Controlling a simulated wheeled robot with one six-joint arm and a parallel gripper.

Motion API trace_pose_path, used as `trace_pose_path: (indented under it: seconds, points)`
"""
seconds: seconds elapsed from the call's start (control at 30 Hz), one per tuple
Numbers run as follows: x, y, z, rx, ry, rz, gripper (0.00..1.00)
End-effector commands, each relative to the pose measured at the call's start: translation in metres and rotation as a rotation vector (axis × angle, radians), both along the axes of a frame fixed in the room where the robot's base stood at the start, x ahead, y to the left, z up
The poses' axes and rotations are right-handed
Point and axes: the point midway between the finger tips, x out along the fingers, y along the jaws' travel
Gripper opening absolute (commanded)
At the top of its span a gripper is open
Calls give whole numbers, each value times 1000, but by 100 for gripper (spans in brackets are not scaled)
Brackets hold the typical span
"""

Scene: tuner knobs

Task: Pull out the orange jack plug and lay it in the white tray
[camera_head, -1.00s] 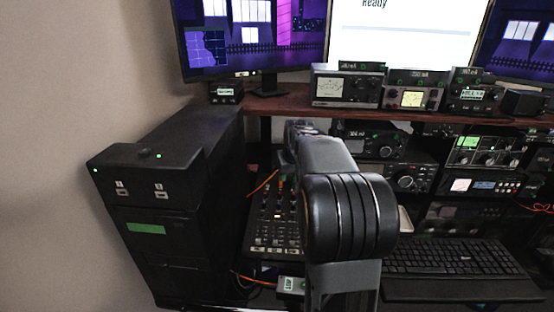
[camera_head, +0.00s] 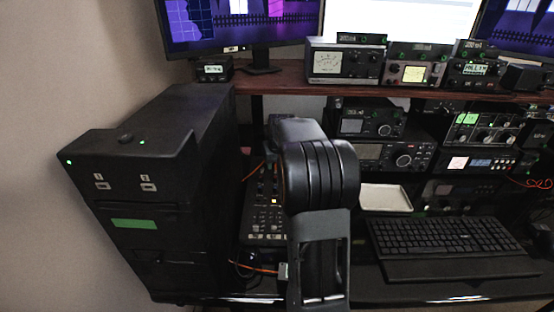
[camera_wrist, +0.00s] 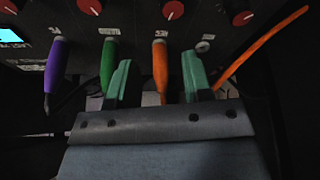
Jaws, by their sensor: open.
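The orange jack plug (camera_wrist: 160,70) sits in a dark panel in the wrist view, below a red knob. My gripper (camera_wrist: 157,60) is open, with one teal finger on each side of the orange plug. I see gaps between plug and fingers. The left finger partly overlaps the green plug (camera_wrist: 107,62). In the head view my arm hides the gripper and the plug. The white tray (camera_head: 385,198) is empty and lies right of my arm, behind the keyboard.
A purple plug (camera_wrist: 54,68) is further left on the panel. An empty-looking socket (camera_wrist: 203,47) and an orange cable (camera_wrist: 262,45) are on the right. The keyboard (camera_head: 445,245) lies in front of the tray. A black tower (camera_head: 150,190) stands left of my arm.

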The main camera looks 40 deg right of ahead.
Motion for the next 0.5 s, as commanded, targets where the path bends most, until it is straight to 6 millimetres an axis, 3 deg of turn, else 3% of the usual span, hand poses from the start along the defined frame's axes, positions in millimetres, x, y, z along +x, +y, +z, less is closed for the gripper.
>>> trace_pose_path:
  seconds: [0.23,0.5]
  points:
    - [1,1,0,0,0,2,46]
    - [1,1,0,0,-1,2,21]
